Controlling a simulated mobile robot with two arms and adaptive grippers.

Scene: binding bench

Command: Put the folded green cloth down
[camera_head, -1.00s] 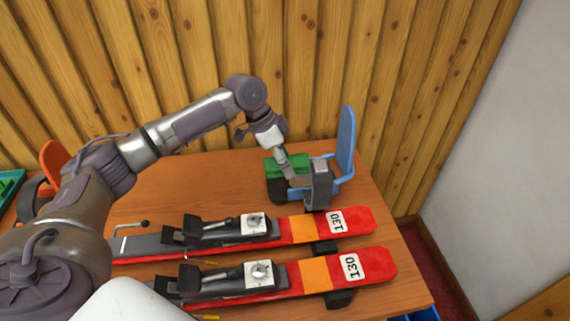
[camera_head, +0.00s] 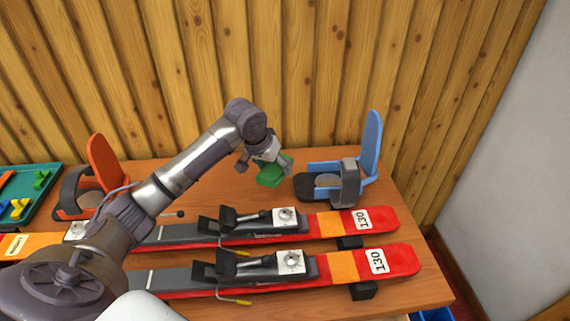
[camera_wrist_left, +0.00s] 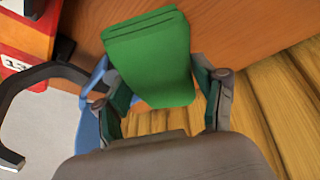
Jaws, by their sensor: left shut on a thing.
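My left gripper (camera_head: 268,160) is shut on the folded green cloth (camera_head: 270,174). In the head view the cloth hangs over the back of the table, left of the blue snowboard-style binding (camera_head: 325,182). I cannot tell whether its lower edge touches the tabletop. In the left wrist view the green cloth (camera_wrist_left: 150,55) stands out between the two fingers (camera_wrist_left: 168,100) as a flat folded pad. My right gripper is not in view.
Two red skis (camera_head: 392,219) with bindings lie across the table (camera_head: 420,296) in front. An orange binding (camera_head: 105,165) and a green tray (camera_head: 45,200) are at the left. Bare wood shows around the cloth. A plank wall stands behind.

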